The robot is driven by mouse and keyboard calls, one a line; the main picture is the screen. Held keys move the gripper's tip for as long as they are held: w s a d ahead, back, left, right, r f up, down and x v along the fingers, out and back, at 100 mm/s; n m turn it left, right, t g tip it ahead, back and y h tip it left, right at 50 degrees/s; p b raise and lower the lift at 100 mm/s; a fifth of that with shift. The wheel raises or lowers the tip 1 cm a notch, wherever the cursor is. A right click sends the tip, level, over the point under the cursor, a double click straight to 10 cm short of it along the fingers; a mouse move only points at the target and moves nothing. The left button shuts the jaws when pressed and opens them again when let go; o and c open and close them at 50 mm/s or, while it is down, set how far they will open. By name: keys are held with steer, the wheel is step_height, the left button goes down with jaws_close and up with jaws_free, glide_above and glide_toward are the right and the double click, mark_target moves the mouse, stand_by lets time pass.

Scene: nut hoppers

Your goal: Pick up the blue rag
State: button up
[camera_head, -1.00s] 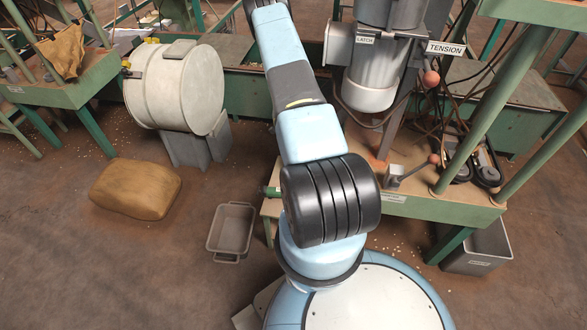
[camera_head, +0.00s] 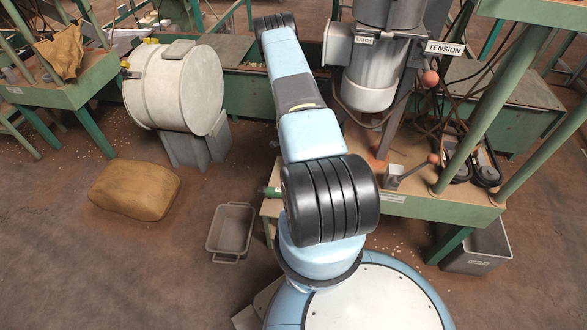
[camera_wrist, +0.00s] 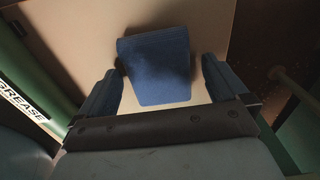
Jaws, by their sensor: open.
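The blue rag (camera_wrist: 158,66) shows in the wrist view as a dark blue folded piece lying on a tan surface (camera_wrist: 95,40). My gripper (camera_wrist: 163,90) is open, with one finger at the left and one at the right of the rag's near part. There is a gap between each finger and the rag, and the height of the fingers above it is hard to judge. The rag is partly in shadow. In the head view neither the rag nor my gripper can be seen; my own arm and the machine cover that area.
In the wrist view a green part labelled GREASE (camera_wrist: 22,105) is close at left. In the head view a grey motor (camera_head: 372,75) and a green-edged bench (camera_head: 440,208) stand at right. A grey tray (camera_head: 231,229) and brown sack (camera_head: 134,190) lie on the floor.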

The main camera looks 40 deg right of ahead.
steer(key=shift+c, duration=0.3)
steer(key=c, duration=1)
steer(key=shift+r, duration=0.1)
steer(key=shift+c, duration=0.2)
step_height(320, 180, up, 18)
